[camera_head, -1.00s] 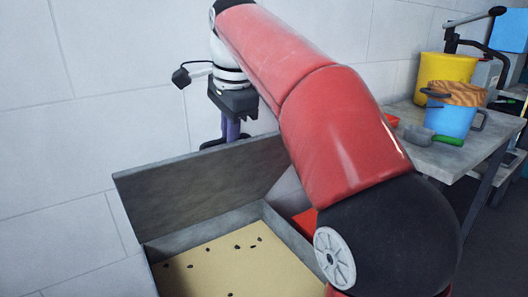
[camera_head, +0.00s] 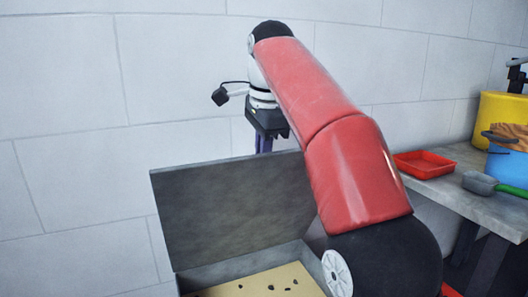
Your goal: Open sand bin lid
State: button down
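The sand bin (camera_head: 215,276) stands against the wall, with its grey lid (camera_head: 228,208) raised steeply at the back. Pale sand (camera_head: 262,284) with several dark bits shows inside it. My gripper (camera_head: 264,147) is at the lid's upper edge, on the wall side. Its purple fingers point down and their tips are hidden behind the lid. I cannot tell whether they touch the lid or how far apart they are. My red arm covers the right part of the bin.
A grey table (camera_head: 445,200) on the right holds a red tray (camera_head: 424,163), a scoop with a green handle (camera_head: 482,183), a blue pot (camera_head: 507,166) and a yellow bucket (camera_head: 500,118). The tiled wall (camera_head: 170,70) is close behind the bin and my gripper.

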jog(key=c, duration=1.5)
grip_release()
jog(key=shift+w+a+f, duration=0.15)
jog(key=shift+w+f, duration=0.2)
jog(key=shift+f, duration=0.1)
jog(key=shift+c, duration=0.2)
jog(key=shift+o, duration=0.2)
jog(key=shift+s+r, duration=0.1)
jog(key=shift+r, duration=0.05)
jog(key=shift+r, duration=0.1)
